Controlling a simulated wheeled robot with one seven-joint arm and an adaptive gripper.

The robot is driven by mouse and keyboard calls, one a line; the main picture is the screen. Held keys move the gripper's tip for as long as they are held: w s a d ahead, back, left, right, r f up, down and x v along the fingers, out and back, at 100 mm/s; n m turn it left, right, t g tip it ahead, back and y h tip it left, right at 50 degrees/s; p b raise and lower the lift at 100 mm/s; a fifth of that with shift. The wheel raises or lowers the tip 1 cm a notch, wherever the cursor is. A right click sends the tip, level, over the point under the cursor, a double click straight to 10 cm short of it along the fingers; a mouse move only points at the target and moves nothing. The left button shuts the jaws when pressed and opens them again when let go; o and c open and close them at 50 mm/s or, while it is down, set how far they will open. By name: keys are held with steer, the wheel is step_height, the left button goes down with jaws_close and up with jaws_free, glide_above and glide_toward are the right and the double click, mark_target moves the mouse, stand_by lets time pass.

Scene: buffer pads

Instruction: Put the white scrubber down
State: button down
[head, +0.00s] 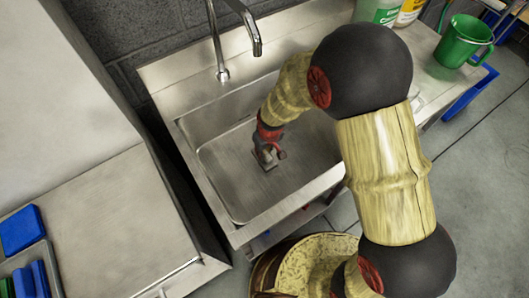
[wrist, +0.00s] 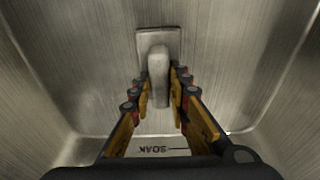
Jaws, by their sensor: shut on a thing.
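The white scrubber (wrist: 158,60) looks greyish white, with a rounded upright handle and a flat rectangular base. It lies between the fingers of my gripper (wrist: 161,78) in the wrist view, and the fingers are shut on its handle. In the head view my gripper (head: 268,156) reaches down inside the steel sink basin (head: 225,175). There the scrubber is small and mostly hidden by the gripper. I cannot tell whether its base touches the basin floor.
A faucet (head: 250,35) rises at the basin's back edge. Bottles (head: 378,10) and a green jug (head: 463,42) stand on the right. Blue and green pads (head: 30,280) lie in a tray on the left counter.

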steer(key=shift+r, duration=0.1)
steer(key=c, duration=1.7)
jaws_free()
step_height(320, 180, up, 12)
steer(key=s+d+p, duration=0.1)
steer(key=s+p, duration=0.1)
steer(key=p, duration=0.3)
step_height(320, 180, up, 9)
steer(key=m+t, duration=0.1)
glide_above(267, 155)
steer(key=d, duration=0.5)
steer(key=s+d+r+m+t, duration=0.1)
steer(key=s+d+r+m, duration=0.1)
steer(key=s+d+r, duration=0.3)
steer(key=s+d+r+m+t, duration=0.1)
steer(key=s+d+r+m, duration=0.1)
steer(key=s+d+r, duration=0.3)
steer(key=s+d+r+m+t+h, duration=0.1)
steer(key=s+d+r+m, duration=0.1)
steer(key=s+d+r, duration=0.4)
steer(key=shift+d+r, duration=0.15)
steer(key=shift+r, duration=0.85)
steer(key=shift+d+r, duration=0.15)
steer(key=shift+r, duration=0.8)
